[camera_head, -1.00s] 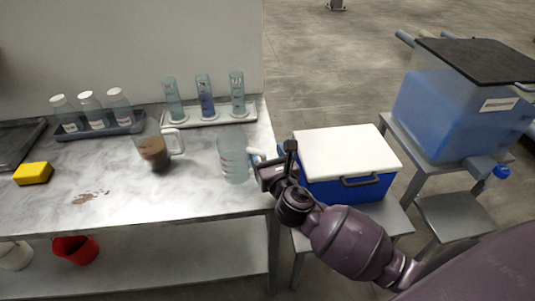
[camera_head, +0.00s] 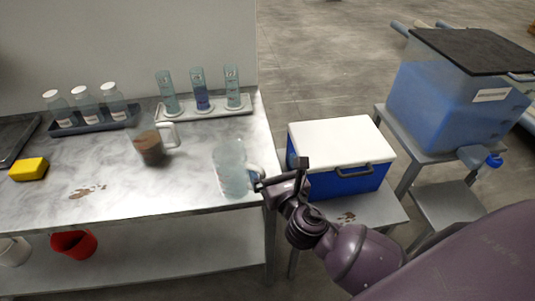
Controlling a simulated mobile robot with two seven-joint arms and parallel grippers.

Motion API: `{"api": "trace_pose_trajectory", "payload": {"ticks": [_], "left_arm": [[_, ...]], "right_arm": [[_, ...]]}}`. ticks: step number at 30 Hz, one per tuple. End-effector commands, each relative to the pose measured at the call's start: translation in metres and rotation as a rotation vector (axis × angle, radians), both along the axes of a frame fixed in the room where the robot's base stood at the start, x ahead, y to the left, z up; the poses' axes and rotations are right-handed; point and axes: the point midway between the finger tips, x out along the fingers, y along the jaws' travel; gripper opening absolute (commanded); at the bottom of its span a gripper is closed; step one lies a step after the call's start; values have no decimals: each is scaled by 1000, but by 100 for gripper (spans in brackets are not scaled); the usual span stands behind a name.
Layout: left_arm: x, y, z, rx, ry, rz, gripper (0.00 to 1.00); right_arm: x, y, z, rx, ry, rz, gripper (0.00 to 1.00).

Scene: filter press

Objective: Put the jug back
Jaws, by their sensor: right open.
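A clear, empty-looking jug (camera_head: 229,168) stands upright near the right end of the marble-topped bench (camera_head: 130,197), its pale handle pointing right. A second jug (camera_head: 150,148), with dark brown liquid in it, stands further left with its handle to the right. My right gripper (camera_head: 262,184) is open at the clear jug's handle, just right of the jug. I cannot tell whether the fingers touch or straddle the handle. My left gripper is not in view.
Behind the jugs are a tray (camera_head: 205,116) with several cylinders and a dark rack (camera_head: 98,125) of white-capped bottles. A yellow sponge (camera_head: 29,169) and a brown stain (camera_head: 87,191) lie left. A blue cooler (camera_head: 350,180) stands right, beside my right arm.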

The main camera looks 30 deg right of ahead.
Motion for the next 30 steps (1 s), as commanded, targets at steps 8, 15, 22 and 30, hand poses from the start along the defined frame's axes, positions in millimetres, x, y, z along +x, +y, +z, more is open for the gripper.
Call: {"api": "trace_pose_trajectory", "payload": {"ticks": [8, 15, 22, 30], "left_arm": [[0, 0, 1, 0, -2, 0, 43], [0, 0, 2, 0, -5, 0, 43], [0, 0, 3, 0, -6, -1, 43], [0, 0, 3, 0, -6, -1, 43]], "right_arm": [[-29, 2, 0, 2, 1, 0, 100], [-32, 3, 1, 1, -1, 0, 100], [-32, 3, 0, 1, -1, 0, 82], [-32, 3, 0, 1, -1, 0, 40]]}}
